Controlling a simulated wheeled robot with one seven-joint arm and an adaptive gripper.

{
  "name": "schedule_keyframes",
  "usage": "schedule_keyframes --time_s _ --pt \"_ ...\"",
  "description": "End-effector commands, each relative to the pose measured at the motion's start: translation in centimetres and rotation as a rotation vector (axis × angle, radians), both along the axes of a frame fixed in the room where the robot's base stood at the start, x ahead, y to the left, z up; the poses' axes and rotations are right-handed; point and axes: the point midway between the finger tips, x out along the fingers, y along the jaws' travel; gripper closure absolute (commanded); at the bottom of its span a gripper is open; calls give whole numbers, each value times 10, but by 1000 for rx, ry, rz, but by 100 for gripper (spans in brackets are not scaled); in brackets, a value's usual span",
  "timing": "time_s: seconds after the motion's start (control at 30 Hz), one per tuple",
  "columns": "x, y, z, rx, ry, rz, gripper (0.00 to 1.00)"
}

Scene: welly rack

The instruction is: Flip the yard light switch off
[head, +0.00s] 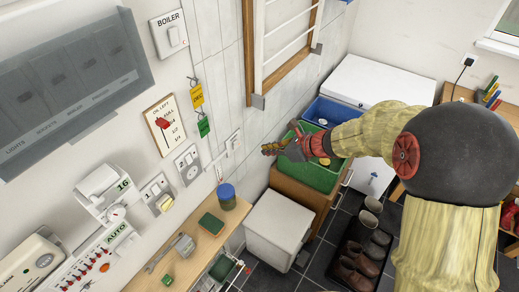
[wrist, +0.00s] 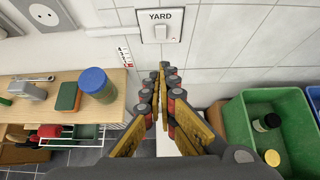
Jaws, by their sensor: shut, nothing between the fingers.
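The yard light switch (wrist: 159,28) is a white wall plate labelled YARD with a small rocker, at the top middle of the wrist view. Its rocker position is too small to tell. In the head view a pale wall plate (head: 233,141), probably the same switch, is seen edge-on to the left of my gripper. My gripper (head: 268,149) is shut and empty, its fingers pointing left toward the wall. In the wrist view my gripper (wrist: 163,70) has its fingertips together just below the switch plate in the picture. I see no contact with the switch.
A wooden shelf (head: 188,252) along the wall holds a blue-lidded jar (head: 227,197) and a green block (head: 211,224). A green crate (wrist: 237,112) stands right of my gripper. A boiler switch (head: 169,34) and a wooden-framed rack (head: 251,60) are on the wall.

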Motion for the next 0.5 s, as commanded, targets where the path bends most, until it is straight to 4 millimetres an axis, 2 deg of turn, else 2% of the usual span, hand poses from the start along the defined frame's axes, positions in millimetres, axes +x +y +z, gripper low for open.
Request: schedule_keyframes --time_s 0.4,0.47,0.5 --pt "37 51 -52 0 4 4 100" --pt "42 57 -58 1 3 3 100" --pt "47 63 -53 1 1 4 100"
